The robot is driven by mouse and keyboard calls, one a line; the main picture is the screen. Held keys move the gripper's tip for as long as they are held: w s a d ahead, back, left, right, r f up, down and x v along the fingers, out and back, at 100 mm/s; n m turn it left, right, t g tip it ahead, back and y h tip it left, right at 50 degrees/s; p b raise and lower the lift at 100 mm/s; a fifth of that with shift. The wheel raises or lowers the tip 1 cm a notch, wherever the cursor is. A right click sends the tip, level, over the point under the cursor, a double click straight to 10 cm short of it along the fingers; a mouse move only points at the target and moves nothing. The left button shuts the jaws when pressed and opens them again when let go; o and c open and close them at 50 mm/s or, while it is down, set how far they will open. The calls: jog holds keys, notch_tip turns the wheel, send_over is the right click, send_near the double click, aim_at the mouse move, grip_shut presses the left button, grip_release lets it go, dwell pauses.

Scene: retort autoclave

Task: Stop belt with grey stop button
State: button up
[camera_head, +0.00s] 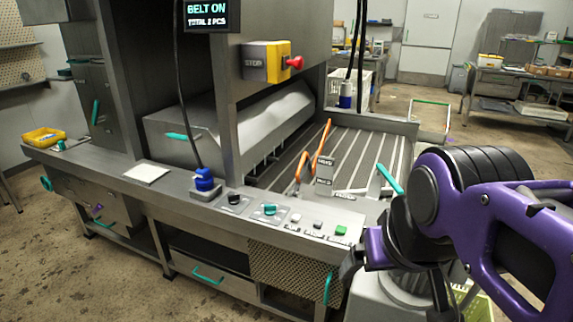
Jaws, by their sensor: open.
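The control ledge (265,222) runs along the front of the machine. Near its right end are a pale button (296,217), a grey button (318,224) and a green button (341,230), in a row. Their labels are too small to read surely. The screen (207,14) reads "BELT ON" and "TOTAL 2 PCS". The slatted belt (350,150) lies behind the ledge. My gripper (351,264) is at the front right of the ledge, just below and right of the green button. It is open, seen from the side, and its fingertips are partly unclear.
A yellow box with a red emergency knob (294,62) is on the post above. A blue knob (204,179), a black knob (234,197) and a teal knob (270,209) stand left of the buttons. Orange handles (303,167) rise behind the ledge.

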grip_shut()
dwell(1.4)
